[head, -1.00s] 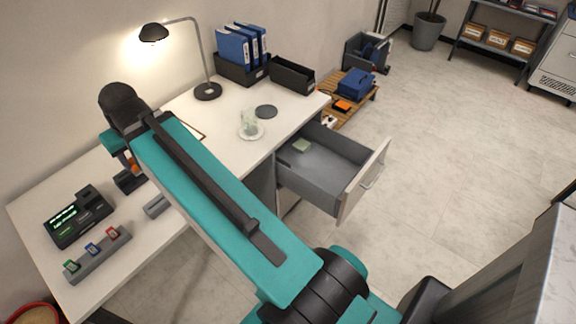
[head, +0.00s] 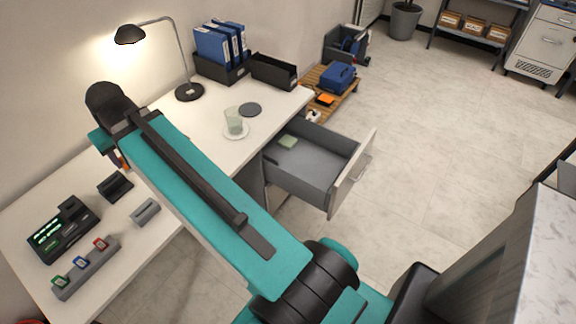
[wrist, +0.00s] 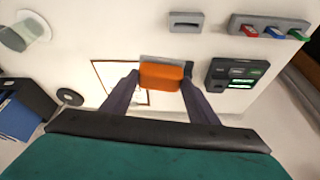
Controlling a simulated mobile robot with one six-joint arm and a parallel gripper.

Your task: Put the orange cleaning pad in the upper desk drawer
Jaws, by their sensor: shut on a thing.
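The orange cleaning pad (wrist: 162,77) is between the two fingers of my gripper (wrist: 160,82) in the wrist view. The gripper is shut on it, above the white desk. In the head view my arm hides most of the gripper, and only a sliver of orange (head: 122,160) shows below it. The upper desk drawer (head: 325,177) is pulled out at the right end of the desk. A small pale green pad (head: 288,142) lies inside near its back, and the rest of its floor looks bare. The gripper is well left of the drawer.
On the desk (head: 170,240) are a lamp (head: 189,92), a glass on a saucer (head: 234,124), a dark disc (head: 250,109), blue binders (head: 217,50), an open black bin (head: 273,72) and a lit device (head: 62,232). The floor right of the drawer is clear.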

